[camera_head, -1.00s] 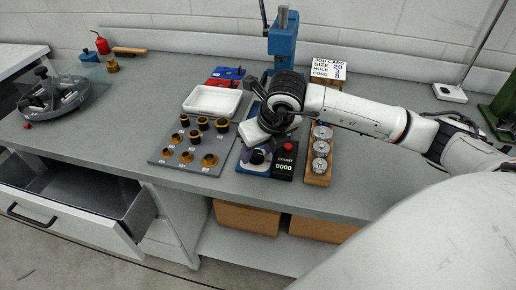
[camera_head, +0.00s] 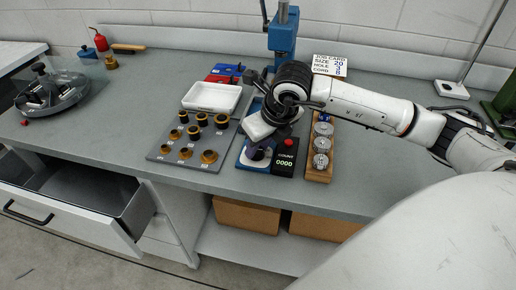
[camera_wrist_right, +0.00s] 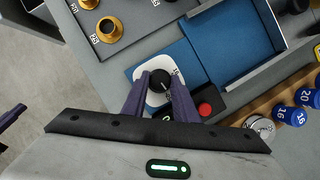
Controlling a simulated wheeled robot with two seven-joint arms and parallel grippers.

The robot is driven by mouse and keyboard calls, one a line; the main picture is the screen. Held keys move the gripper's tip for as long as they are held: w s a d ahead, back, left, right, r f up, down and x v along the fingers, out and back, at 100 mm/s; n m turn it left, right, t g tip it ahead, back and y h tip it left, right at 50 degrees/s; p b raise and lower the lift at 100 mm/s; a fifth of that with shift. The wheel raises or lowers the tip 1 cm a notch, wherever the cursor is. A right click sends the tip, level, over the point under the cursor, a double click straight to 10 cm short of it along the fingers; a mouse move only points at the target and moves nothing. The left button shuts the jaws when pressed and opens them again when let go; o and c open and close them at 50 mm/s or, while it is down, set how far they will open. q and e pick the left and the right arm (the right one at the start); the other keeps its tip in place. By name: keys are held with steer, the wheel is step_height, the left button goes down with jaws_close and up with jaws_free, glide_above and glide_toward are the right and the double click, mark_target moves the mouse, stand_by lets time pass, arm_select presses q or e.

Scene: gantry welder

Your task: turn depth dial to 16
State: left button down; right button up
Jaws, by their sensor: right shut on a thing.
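The depth dial (camera_wrist_right: 159,80) is a black round knob with a white mark, on a white plate on the blue press base (camera_head: 252,163). In the wrist view my right gripper (camera_wrist_right: 160,88) has its two dark fingers shut on the knob, one on each side. In the head view the right gripper (camera_head: 258,146) reaches down over the front of the press, and the hand and wrist hide most of the dial.
A counter reading 0000 (camera_head: 285,163) and a red button (camera_head: 289,142) sit right of the dial. A wooden block with metal discs (camera_head: 320,174) stands farther right. A grey board with several brass-and-black collars (camera_head: 164,153) lies left. A job card (camera_head: 329,65) stands behind.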

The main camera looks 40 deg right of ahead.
steer(key=n+b, duration=0.1)
steer(key=n+y+b, duration=0.1)
steer(key=n+b, duration=0.1)
steer(key=shift+d+f, duration=0.15)
steer(key=shift+d, duration=0.05)
steer(key=shift+w+n+y+b, duration=0.1)
steer(key=shift+n+y+b, duration=0.4)
steer(key=shift+n, duration=0.6)
steer(key=n, duration=0.1)
steer(key=n+g+y+b, duration=0.1)
steer(key=n, duration=0.1)
steer(key=shift+d+r+n, duration=0.1)
steer(key=shift+r+n, duration=0.1)
steer(key=shift+n, duration=0.1)
steer(key=n+g, duration=0.1)
steer(key=n, duration=0.1)
steer(key=shift+w+n+y, duration=0.15)
steer(key=shift+n+y, duration=0.25)
steer(key=n+g, duration=0.2)
steer(key=n, duration=0.2)
steer(key=shift+w+d+n+b, duration=0.1)
steer(key=shift+n+b, duration=0.2)
steer(key=shift+b, duration=0.05)
steer(key=o, duration=1.1)
steer(key=shift+y, duration=0.3)
steer(key=shift+c, duration=0.2)
